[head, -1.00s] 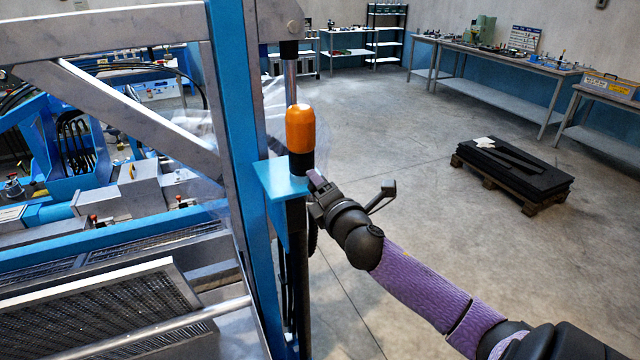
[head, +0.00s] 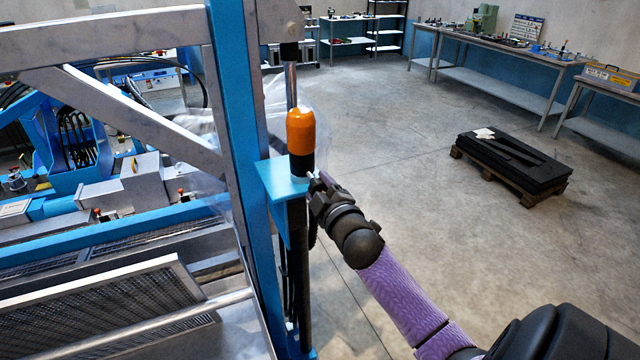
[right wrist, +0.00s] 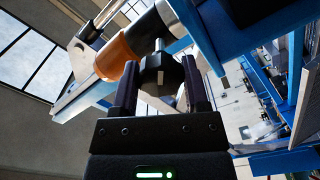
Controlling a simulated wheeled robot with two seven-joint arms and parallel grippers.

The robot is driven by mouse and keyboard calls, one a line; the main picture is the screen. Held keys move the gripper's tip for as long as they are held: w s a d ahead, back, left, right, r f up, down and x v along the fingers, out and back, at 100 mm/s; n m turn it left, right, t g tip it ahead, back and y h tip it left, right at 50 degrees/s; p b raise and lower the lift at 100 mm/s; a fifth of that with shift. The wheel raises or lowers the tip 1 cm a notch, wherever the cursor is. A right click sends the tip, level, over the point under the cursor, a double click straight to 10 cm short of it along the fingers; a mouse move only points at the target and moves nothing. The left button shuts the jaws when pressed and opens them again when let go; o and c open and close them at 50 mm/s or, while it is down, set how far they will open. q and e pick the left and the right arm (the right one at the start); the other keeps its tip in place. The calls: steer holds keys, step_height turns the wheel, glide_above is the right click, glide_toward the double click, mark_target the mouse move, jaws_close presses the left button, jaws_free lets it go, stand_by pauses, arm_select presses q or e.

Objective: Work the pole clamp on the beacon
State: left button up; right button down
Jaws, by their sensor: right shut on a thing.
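The beacon (head: 301,131) has an orange cap on a black base and stands upright by a blue bracket (head: 283,182) on the frame's post. In the right wrist view the beacon (right wrist: 118,57) lies tilted across the upper left. My right gripper (head: 318,187) is at the right side of the beacon's base, just below the orange cap. Its fingers (right wrist: 158,85) are shut on the pole clamp (right wrist: 158,70), a dark knob-like piece beside the black base. In the head view the clamp is mostly hidden by the gripper. My left gripper is not in view.
A blue post (head: 237,130) and grey diagonal beams stand left of the beacon. A mesh sieve panel (head: 100,318) lies at lower left. A pallet with black sheets (head: 512,165) and workbenches (head: 500,55) are far off at right. The floor between is clear.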

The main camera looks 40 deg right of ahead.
steer(key=shift+m+p, duration=0.7)
steer(key=shift+m, duration=1.2)
steer(key=shift+f, duration=0.1)
steer(key=shift+c, duration=0.4)
jaws_free()
steer(key=v, duration=1)
steer(key=shift+b, duration=0.35)
